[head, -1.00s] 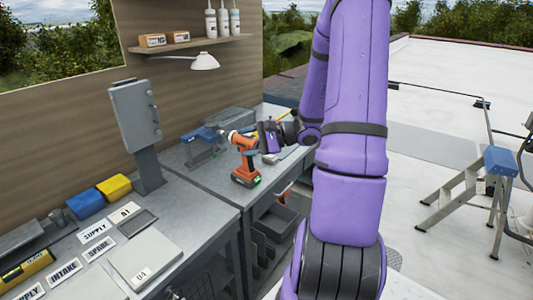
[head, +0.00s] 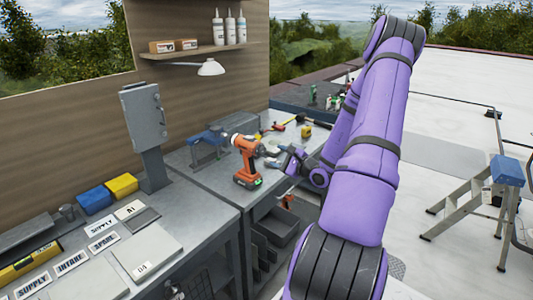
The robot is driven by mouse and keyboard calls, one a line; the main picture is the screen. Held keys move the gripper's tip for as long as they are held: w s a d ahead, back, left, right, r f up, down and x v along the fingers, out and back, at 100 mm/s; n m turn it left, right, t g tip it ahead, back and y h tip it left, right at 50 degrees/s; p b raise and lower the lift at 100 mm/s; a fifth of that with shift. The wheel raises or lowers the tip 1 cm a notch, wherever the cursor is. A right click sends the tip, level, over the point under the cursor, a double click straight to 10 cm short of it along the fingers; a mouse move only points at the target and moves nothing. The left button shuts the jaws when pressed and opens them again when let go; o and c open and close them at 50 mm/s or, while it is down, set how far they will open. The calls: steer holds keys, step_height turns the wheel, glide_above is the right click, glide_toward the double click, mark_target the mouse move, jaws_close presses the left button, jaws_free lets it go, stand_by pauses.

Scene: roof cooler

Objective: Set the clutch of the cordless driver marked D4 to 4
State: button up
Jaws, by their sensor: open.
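An orange and black cordless driver (head: 246,162) stands upright on its battery on the grey workbench, near the bench's front edge. Its nose points left, toward a blue and grey vise-like fixture (head: 206,142). Its clutch numbers and any D4 mark are too small to read. My gripper (head: 275,158) is just right of the driver, open and apparently empty. A small gap seems to show between it and the driver, though contact is hard to rule out.
Hand tools (head: 295,130) lie behind on the bench. A grey box on a post (head: 142,117) stands left of the vise. Yellow (head: 122,185) and blue (head: 95,200) bins and label plates fill the near bench. A stepladder (head: 475,210) stands right. A lamp (head: 210,68) hangs above.

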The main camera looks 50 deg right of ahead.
mark_target(264, 151)
steer(key=w, duration=0.5)
steer(key=shift+w+a, duration=0.2)
steer(key=shift+w, duration=0.2)
steer(key=c, duration=0.9)
